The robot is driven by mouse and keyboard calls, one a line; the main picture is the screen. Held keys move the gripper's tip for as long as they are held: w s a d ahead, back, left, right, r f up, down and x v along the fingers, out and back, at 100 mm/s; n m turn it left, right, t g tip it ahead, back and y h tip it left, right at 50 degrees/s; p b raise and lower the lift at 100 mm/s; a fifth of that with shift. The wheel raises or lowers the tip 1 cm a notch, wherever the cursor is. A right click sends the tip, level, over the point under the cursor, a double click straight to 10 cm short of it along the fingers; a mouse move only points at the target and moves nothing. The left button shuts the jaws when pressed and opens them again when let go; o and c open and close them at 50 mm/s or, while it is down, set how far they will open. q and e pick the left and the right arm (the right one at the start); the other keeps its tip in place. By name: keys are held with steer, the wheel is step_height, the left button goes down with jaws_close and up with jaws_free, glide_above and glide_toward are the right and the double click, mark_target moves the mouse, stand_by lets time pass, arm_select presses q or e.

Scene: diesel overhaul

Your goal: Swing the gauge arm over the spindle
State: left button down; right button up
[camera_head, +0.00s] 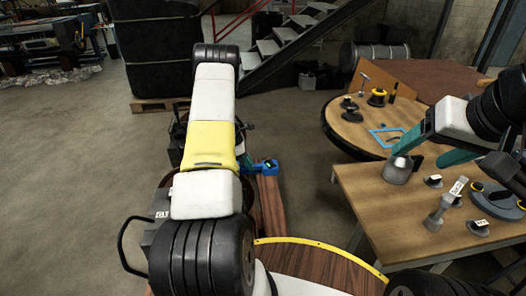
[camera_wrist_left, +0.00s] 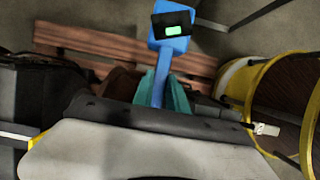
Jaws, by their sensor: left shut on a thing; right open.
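The gauge arm (camera_wrist_left: 161,72) is a blue bar with a blue head and a dark display with a green readout (camera_wrist_left: 174,30). In the left wrist view my left gripper (camera_wrist_left: 163,92) has its teal fingers shut on the bar, with the head beyond the fingertips. In the head view the blue gauge head (camera_head: 265,167) sticks out to the right of my left arm, which hides most of that gripper. I cannot make out the spindle in either view. My right gripper (camera_head: 433,149) is open, its teal fingers apart above the wooden table.
The wooden table (camera_head: 375,200) at right holds a grey bell-shaped part (camera_head: 397,171), several small tagged parts and a round grey disc (camera_head: 497,203). A round table (camera_head: 350,133) with tools stands behind it. A reddish-brown beam (camera_head: 271,205) runs below the gauge. Open floor lies left.

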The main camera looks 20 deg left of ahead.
arm_select(q)
steer(key=s+m, duration=0.1)
steer(key=m, duration=0.1)
steer(key=s+m+g, duration=0.1)
steer(key=s+m, duration=0.1)
steer(key=s+m+g, duration=0.1)
steer(key=m, duration=0.1)
steer(key=shift+s+d, duration=0.15)
steer(key=shift+d, duration=0.15)
steer(key=s+a+m+g+y, duration=0.3)
steer(key=s+a+m, duration=0.4)
steer(key=m, duration=0.9)
steer(key=shift+a+g+y, duration=0.35)
steer(key=shift+g+y, duration=0.05)
steer(key=shift+g, duration=0.2)
steer(key=shift+r+m, duration=0.1)
steer(key=shift+m, duration=0.2)
steer(key=c, duration=1.3)
jaws_free()
